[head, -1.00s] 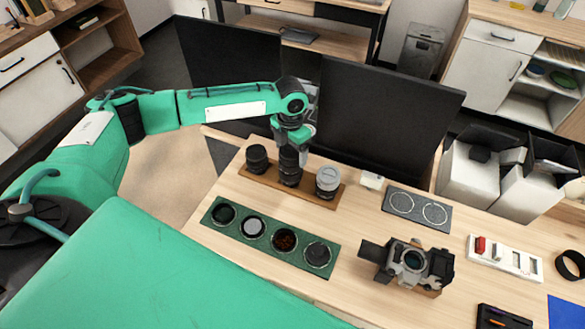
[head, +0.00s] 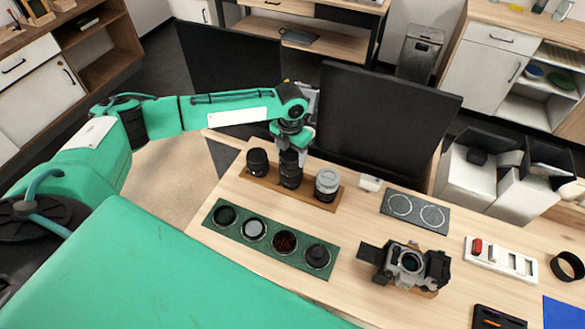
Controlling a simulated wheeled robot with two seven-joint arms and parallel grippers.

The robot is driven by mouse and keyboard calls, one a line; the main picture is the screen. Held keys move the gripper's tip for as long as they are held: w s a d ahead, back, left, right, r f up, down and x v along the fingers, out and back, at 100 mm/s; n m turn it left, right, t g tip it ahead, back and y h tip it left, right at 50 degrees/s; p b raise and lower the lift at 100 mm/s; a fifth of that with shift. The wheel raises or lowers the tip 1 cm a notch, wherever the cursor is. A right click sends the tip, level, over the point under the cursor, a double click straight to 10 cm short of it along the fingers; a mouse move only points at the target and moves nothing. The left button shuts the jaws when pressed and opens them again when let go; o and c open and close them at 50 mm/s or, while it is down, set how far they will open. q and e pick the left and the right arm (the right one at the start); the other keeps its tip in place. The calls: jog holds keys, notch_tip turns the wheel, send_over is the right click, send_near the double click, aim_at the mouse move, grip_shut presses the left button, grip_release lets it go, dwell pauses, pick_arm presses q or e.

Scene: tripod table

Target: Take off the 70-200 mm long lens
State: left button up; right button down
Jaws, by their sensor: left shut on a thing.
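The tall black middle lens (head: 290,176) stands upright in the wooden lens rack (head: 324,202). It looks like the long lens, but no marking can be read. My left gripper (head: 291,151) comes down from above and is shut on its top end. The fingertips are partly hidden. The camera body (head: 411,262) lies at the right with its round lens mount facing up and no lens on it. My right gripper is not in view.
A short black lens (head: 257,162) and a grey-white lens (head: 327,184) stand close on either side. A green tray (head: 269,245) with several round items lies in front. A grey mat with two rings (head: 416,210) lies to the right. Dark monitor panels rise behind.

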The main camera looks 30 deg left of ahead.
pick_arm(q)
jog(key=shift+r+n+p, duration=0.1)
jog(key=shift+n+p, duration=0.2)
jog(key=shift+n, duration=0.1)
jog(key=shift+n+p, duration=1.2)
jog(key=shift+n, duration=0.5)
jog(key=shift+p, duration=0.35)
